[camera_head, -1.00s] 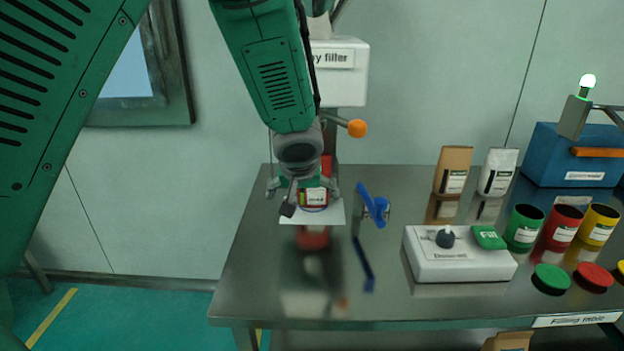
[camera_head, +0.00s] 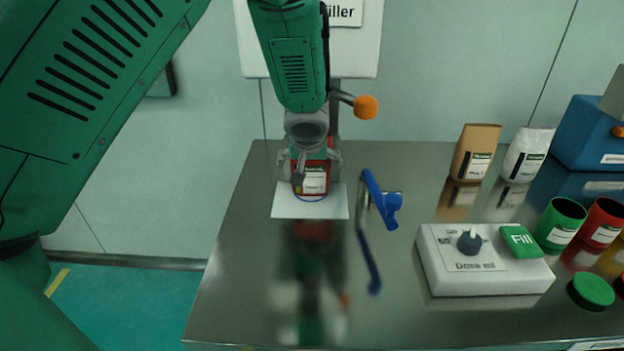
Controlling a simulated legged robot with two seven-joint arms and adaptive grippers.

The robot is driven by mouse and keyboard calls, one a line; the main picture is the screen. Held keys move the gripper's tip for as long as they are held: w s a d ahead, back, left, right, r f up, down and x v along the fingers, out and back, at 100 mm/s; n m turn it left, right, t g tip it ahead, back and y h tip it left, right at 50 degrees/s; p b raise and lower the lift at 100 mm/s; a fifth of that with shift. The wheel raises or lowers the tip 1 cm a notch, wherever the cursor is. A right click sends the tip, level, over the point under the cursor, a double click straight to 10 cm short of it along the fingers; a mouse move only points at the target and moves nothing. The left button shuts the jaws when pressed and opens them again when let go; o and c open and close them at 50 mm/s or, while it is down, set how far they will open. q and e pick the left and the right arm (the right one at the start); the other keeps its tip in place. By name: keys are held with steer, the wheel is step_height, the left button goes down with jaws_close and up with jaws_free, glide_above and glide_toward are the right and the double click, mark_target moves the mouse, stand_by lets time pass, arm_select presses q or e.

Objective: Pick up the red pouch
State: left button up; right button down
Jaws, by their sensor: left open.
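The red pouch (camera_head: 316,178) stands upright on a white sheet (camera_head: 285,203) on the steel table, below the filler (camera_head: 358,50). It has a white label on its front. My left gripper (camera_head: 314,164) is right at the pouch, coming from above, with a finger showing on each side of its upper part. The gripper is open; whether a finger touches the pouch cannot be told. The wrist hides the pouch's top. My right gripper is not in view.
A blue clamp-like handle (camera_head: 382,202) stands just right of the sheet. A white control box (camera_head: 480,260) with a knob and green Fill button lies further right. A brown pouch (camera_head: 474,152), a white pouch (camera_head: 526,155) and colored cups stand behind. The table's front left is clear.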

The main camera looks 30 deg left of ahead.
mark_target(312, 170)
arm_select(q)
steer(key=shift+w+a+f, duration=0.25)
steer(key=shift+a+f, duration=0.15)
steer(key=shift+f, duration=0.05)
steer(key=x, duration=0.4)
steer(key=shift+w+d, duration=0.3)
steer(key=shift+w, duration=0.1)
steer(key=shift+a, duration=0.1)
steer(key=shift+a, duration=0.15)
steer(key=c, duration=1)
